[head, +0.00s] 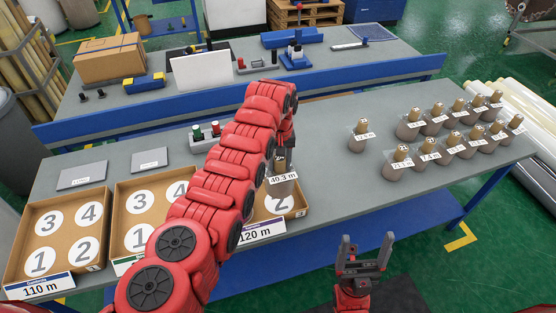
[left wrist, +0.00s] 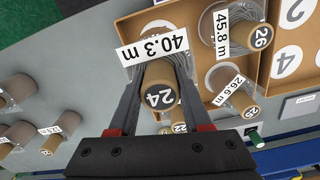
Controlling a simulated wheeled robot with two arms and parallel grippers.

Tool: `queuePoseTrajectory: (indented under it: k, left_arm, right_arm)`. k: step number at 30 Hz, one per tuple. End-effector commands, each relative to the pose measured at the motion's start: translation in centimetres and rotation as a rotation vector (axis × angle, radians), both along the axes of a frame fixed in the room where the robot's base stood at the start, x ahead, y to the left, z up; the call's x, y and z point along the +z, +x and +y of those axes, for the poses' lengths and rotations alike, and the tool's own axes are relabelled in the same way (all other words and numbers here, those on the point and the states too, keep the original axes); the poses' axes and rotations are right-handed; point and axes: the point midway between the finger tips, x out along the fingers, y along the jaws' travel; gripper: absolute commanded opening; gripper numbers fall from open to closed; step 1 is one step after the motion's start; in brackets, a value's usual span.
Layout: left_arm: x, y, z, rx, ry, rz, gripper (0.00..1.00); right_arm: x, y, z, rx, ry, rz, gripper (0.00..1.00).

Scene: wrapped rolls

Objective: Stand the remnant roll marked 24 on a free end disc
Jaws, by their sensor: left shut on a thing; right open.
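Remnant roll 24 (left wrist: 160,85), a brown core with a clear wrap and a 40.3 m label, is upright in my left gripper (head: 284,150). It also shows in the head view (head: 284,187), over the 120 m tray (head: 308,205). In front of it a white end disc 2 (head: 279,204) shows bare. Whether the roll's base touches a disc is hidden. In the left wrist view, roll 26 (left wrist: 260,37), roll 25 (left wrist: 252,112) and roll 22 (left wrist: 179,127) stand around it; 22 is partly hidden. My right gripper (head: 365,254) is open and empty beyond the table's front edge.
Two trays with bare numbered discs, the 110 m tray (head: 64,208) and a middle tray (head: 124,196), stand left, the middle one partly behind my arm. Several wrapped rolls (head: 452,146) stand at the right, with a lone roll (head: 357,143) nearer. The table between is clear.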

Motion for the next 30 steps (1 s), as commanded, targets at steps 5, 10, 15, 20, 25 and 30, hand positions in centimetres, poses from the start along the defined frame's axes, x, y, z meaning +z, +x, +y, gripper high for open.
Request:
queuePoseTrajectory:
  k: [5,10,15,20,25,30]
  left_arm:
    - [-1.5,0.0,0.0,0.000,0.001,0.001,0.00]
    - [-3.5,-0.1,0.0,0.000,0.001,0.003,0.00]
    - [-5.5,0.0,0.0,0.000,0.000,-0.001,0.00]
    - [-7.0,0.0,0.0,0.000,-0.001,-0.001,0.00]
    - [-7.7,0.0,0.0,0.000,-0.001,-0.001,0.00]
    - [-7.6,0.0,0.0,0.000,-0.001,-0.001,0.00]
  right_arm:
    - [-0.9,0.0,0.0,0.000,0.000,0.000,0.84]
    - [-2.2,0.0,0.0,0.000,0.000,0.000,0.84]
    - [-3.8,0.0,0.0,0.000,0.000,0.000,0.84]
    - [-5.4,0.0,0.0,0.000,0.000,0.000,0.84]
    - [-6.0,0.0,0.0,0.000,0.000,0.000,0.84]
    - [-6.0,0.0,0.0,0.000,0.000,0.000,0.84]
